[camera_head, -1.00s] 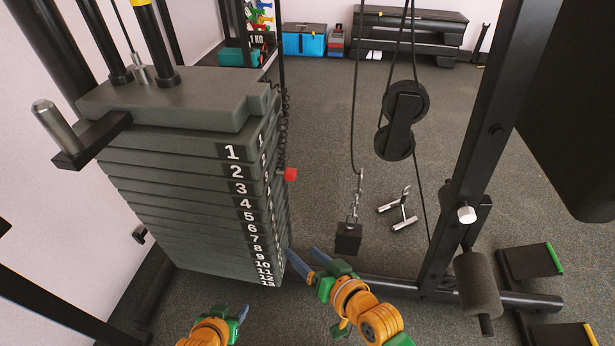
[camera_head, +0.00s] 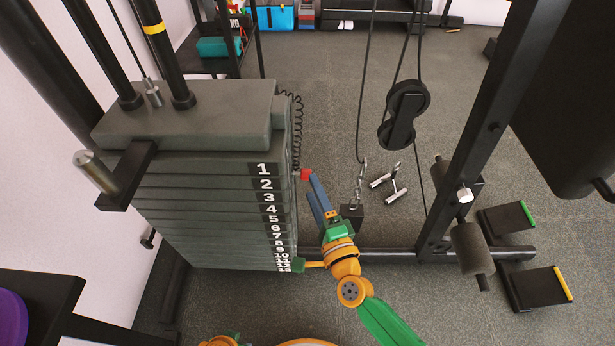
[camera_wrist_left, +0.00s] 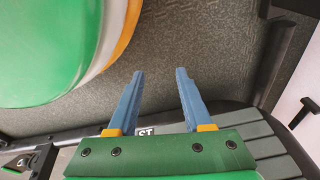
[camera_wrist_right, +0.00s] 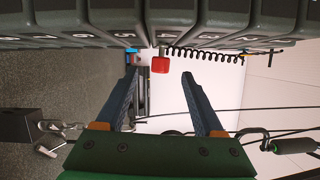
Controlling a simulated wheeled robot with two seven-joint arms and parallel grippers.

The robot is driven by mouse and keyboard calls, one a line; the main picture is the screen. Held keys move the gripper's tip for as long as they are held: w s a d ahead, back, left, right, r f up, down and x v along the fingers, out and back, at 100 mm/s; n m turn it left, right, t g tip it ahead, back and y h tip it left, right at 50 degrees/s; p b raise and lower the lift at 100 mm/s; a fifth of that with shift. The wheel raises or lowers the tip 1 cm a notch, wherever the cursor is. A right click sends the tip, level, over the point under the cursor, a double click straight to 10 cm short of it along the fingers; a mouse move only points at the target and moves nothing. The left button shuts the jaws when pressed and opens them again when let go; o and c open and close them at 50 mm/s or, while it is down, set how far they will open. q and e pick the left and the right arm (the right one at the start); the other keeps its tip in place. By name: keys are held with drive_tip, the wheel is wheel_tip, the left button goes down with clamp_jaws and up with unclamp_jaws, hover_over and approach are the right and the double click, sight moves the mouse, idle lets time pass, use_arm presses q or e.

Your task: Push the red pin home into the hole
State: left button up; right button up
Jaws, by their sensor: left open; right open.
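The hole itself is hidden. My right gripper (camera_head: 313,186) is open, its fingertips close beside the pin head. In its wrist view the head lies centred just ahead of the two fingertips, with nothing held. My left gripper (camera_wrist_left: 160,72) is open and empty, low near the stack.
A black coiled cord (camera_wrist_right: 205,54) hangs near the pin. A cable with a chain (camera_head: 358,185), a black block (camera_head: 351,217) and a pulley (camera_head: 403,112) are right of my right gripper. The machine's upright (camera_head: 480,130) stands further right. Open floor lies behind.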

sight(306, 174)
drive_tip(key=b+x, duration=0.1)
drive_tip(key=x, duration=0.3)
drive_tip(key=shift+w+a+f, duration=0.1)
drive_tip(key=shift+w, duration=0.1)
use_arm(q)
drive_tip(key=shift+w+d+r+b, duration=0.15)
drive_tip(key=shift+w+d+r, duration=0.15)
drive_tip(key=shift+w, duration=0.2)
drive_tip(key=shift+w+d+r+b, duration=0.15)
drive_tip(key=shift+w+d+r, duration=0.1)
drive_tip(key=shift+w, duration=0.25)
use_arm(e)
drive_tip(key=shift+w+a, duration=0.2)
drive_tip(key=shift+w, duration=0.45)
clamp_jaws()
